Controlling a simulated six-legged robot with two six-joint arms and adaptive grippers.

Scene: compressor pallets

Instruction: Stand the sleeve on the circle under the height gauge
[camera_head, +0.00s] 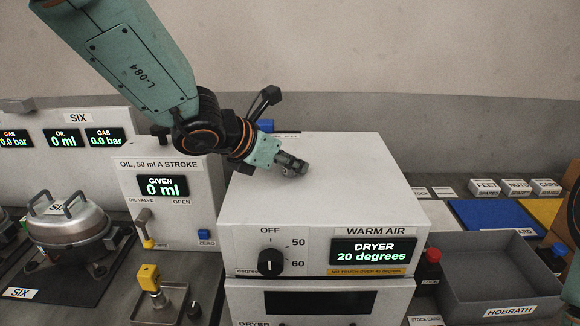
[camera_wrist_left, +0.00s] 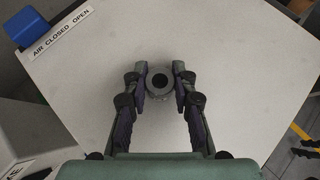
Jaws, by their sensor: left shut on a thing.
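My left gripper (camera_head: 290,164) is over the white top of the dryer. In the left wrist view its two fingers (camera_wrist_left: 165,80) are closed in on a small grey round sleeve (camera_wrist_left: 158,83), seen from above with a dark hole in its middle. In the head view the sleeve is small and hard to tell from the fingers. I cannot tell whether it touches the dryer top. No height gauge or circle can be made out in these views. My right gripper's fingers do not show; only part of my right arm is at the right edge.
The dryer (camera_head: 305,205) reads 20 degrees, its knob (camera_head: 271,262) below OFF. An oil unit (camera_head: 168,205) and a lidded metal pot (camera_head: 68,220) stand left. A blue block (camera_wrist_left: 28,28) sits by the AIR label.

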